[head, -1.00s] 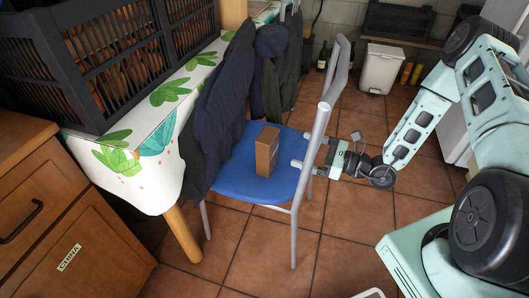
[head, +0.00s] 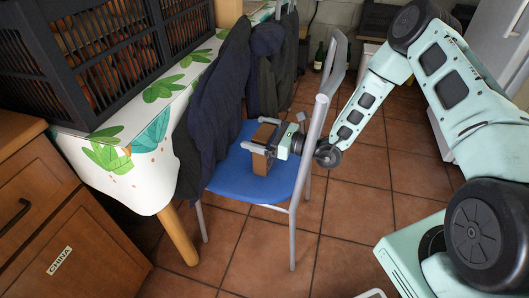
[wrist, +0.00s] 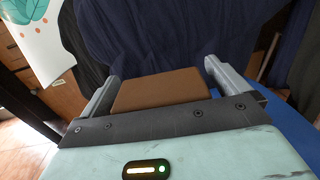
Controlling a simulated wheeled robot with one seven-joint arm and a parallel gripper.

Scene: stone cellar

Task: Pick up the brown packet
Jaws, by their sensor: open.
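The brown packet (head: 261,163) stands upright on the blue chair seat (head: 238,181) in the head view. My gripper (head: 258,140) is at the packet's upper part, with its fingers on either side of it. In the wrist view the packet's brown top (wrist: 160,88) lies between the two grey fingers of my open gripper (wrist: 160,82). A small gap shows beside the right finger; the left finger is very close to the packet, and I cannot tell if it touches. The packet's right side is partly hidden by my gripper in the head view.
The chair's grey metal frame (head: 308,150) rises close to my arm. A table with a leaf-patterned cloth (head: 150,180) and black crates (head: 100,60) stand at left.

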